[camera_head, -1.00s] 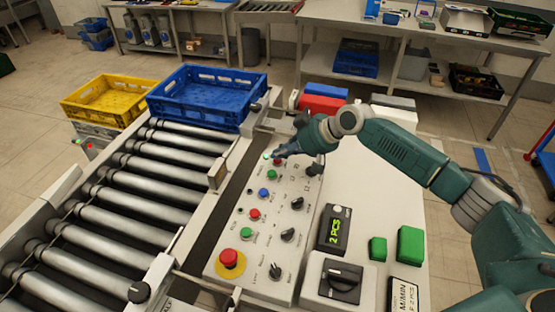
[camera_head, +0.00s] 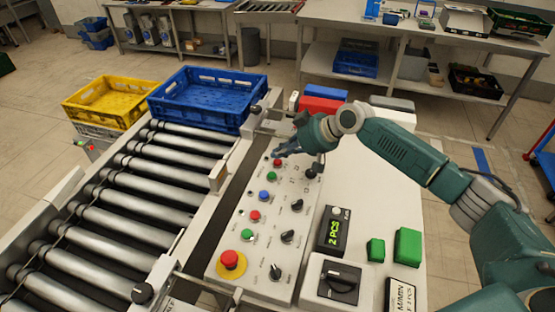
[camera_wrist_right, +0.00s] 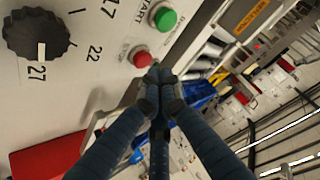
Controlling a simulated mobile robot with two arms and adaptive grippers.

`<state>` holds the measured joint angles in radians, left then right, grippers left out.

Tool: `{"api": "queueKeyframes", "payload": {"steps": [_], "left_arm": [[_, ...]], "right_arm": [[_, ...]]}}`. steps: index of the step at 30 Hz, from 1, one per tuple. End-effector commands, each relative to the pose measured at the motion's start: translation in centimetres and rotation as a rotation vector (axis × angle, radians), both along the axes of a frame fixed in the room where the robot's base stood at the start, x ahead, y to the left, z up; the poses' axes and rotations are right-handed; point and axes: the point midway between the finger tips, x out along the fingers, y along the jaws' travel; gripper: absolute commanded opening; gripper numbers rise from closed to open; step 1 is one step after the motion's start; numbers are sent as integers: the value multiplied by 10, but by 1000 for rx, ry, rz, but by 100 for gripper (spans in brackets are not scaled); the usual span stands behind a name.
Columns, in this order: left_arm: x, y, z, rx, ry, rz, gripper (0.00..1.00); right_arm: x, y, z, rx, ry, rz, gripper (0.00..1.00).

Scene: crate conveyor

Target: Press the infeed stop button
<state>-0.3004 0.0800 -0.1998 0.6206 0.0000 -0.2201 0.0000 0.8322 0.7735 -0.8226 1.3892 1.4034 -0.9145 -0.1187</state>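The slanted grey control panel (camera_head: 268,215) stands beside the roller conveyor. At its far end is a red button (camera_head: 277,162) with a green button (camera_head: 271,176) just nearer. My left gripper is not in view.
A blue crate (camera_head: 202,119) stands at the far end of the rollers, with a yellow crate (camera_head: 88,118) to its left. A red emergency knob (camera_head: 230,260) on yellow and several more buttons and dials are nearer on the panel. A black dial (camera_wrist_right: 38,38) is close by.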

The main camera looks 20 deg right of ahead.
Motion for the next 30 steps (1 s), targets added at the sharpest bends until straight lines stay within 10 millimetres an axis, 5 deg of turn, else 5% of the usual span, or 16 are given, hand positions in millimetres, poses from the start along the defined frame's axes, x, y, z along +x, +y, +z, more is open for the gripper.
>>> {"api": "queueKeyframes", "payload": {"steps": [8,21,30], "left_arm": [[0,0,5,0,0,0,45],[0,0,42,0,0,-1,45],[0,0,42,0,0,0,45]], "right_arm": [[0,0,6,1,-2,-1,0],[0,0,49,0,-2,0,0],[0,0,50,0,-1,0,0]]}}
